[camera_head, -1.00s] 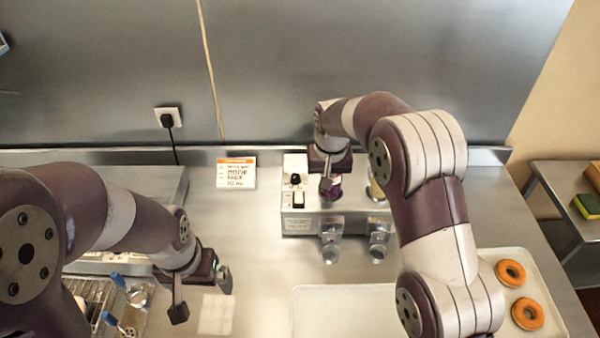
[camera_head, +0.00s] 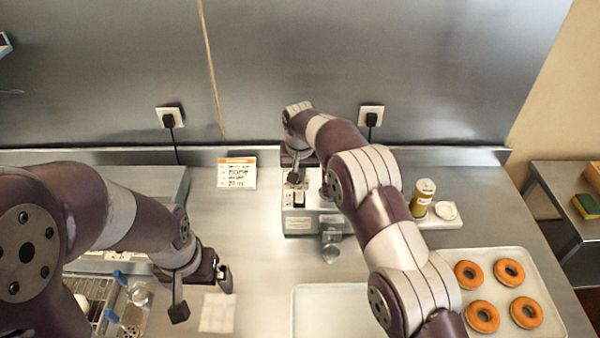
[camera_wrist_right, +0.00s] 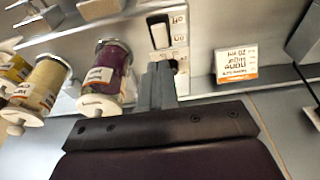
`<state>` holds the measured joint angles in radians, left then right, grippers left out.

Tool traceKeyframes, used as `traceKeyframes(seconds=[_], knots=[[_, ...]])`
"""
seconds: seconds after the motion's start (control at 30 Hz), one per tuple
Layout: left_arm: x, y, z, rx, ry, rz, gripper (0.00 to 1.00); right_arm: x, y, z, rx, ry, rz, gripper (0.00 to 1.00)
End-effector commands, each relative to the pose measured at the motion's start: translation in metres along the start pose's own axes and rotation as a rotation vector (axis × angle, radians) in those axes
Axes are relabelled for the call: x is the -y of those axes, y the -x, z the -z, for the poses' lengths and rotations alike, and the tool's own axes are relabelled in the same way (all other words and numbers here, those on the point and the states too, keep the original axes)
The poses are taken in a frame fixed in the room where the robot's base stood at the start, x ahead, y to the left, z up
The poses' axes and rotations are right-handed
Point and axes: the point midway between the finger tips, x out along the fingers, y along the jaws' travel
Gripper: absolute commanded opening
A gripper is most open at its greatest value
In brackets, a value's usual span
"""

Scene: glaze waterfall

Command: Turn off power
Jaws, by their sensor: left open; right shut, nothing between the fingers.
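The pale metal dispenser unit (camera_head: 299,222) stands at the back middle of the counter. My right gripper (camera_head: 294,180) is shut and empty over the unit, just behind the switch in the head view. In the wrist view its fingers (camera_wrist_right: 158,72) end close to the label plate; whether they touch is unclear. My left gripper (camera_head: 203,295) is open and empty over the counter's left part.
Glaze jars, one purple (camera_wrist_right: 108,72) and one cream (camera_wrist_right: 45,82), sit by the unit. A yellow can (camera_head: 423,197) stands to its right. A tray (camera_head: 385,292) of orange donuts lies in front right. A sign (camera_head: 237,173) stands left. Two plugs (camera_head: 371,118) are in wall sockets.

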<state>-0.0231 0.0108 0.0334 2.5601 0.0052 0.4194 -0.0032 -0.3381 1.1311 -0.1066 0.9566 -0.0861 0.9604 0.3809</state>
Motion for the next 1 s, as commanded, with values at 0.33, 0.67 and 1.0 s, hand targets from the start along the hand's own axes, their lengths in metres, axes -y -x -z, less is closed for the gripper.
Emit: traceKeyframes(seconds=[0.33,0.67,1.0], knots=[[0.000,0.024,0.003,-0.001,0.000,0.000,0.99,0.000,-0.057,-0.009,0.001,0.001,-0.001,0.00],[0.000,0.028,0.003,0.000,0.000,0.000,0.99,0.000,-0.075,-0.015,-0.001,0.001,0.000,0.00],[0.000,0.005,0.001,0.000,0.000,0.000,0.99,-0.001,-0.087,-0.019,-0.065,-0.001,-0.007,0.00]])
